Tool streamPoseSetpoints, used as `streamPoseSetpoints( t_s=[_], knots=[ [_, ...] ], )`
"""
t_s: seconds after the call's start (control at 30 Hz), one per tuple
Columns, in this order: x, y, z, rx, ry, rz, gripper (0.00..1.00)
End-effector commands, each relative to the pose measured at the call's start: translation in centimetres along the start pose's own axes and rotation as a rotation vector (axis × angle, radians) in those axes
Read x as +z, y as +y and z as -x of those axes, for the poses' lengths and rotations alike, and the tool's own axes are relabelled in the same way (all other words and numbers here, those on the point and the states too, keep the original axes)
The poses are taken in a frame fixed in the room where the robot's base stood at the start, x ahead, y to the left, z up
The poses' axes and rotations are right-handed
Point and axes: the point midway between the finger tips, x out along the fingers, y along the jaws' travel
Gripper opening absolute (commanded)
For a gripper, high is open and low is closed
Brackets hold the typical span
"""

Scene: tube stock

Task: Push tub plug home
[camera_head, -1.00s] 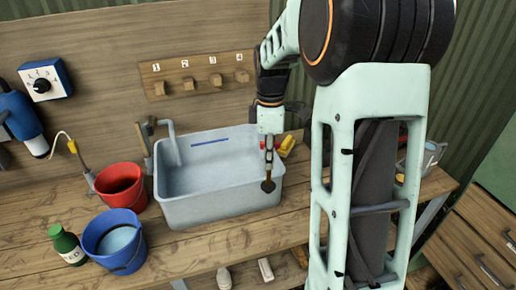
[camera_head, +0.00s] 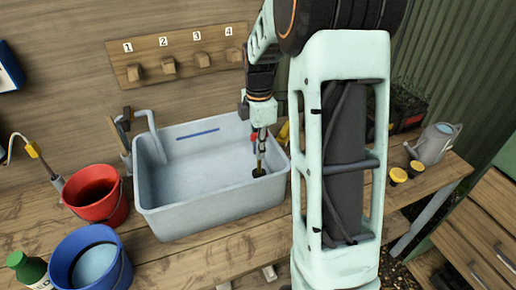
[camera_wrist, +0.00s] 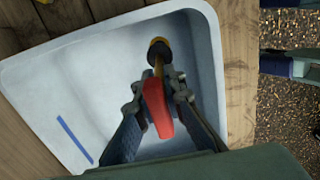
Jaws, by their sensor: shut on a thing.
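The tub (camera_head: 190,219) is a grey-white basin on the wooden bench, with a blue line on its inner back wall. My gripper (camera_head: 260,138) is over the right end of the tub and points down. It is shut on the plug (camera_head: 258,172), which has a dark round end, a brass-coloured stem and a red grip. In the wrist view, the red grip (camera_wrist: 156,107) lies between my fingers and the dark end points away, inside the tub. The drain hole does not show. I cannot tell whether the plug's end touches the floor.
A grey tap pipe (camera_head: 152,130) curves over the tub's left end. A red bucket (camera_head: 97,200) and a blue bucket (camera_head: 70,275) stand to the left. A numbered peg rack (camera_head: 180,60) is on the wall behind. A watering can (camera_head: 437,142) stands far right.

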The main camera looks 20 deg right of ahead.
Motion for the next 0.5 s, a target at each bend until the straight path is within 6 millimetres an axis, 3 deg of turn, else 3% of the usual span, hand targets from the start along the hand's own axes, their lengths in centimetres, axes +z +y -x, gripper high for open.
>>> streamPoseSetpoints(
  t_s=[0.5],
  knots=[
    [0.0,0.0,-3.9,0.000,0.000,0.000,0.00]
  ],
)
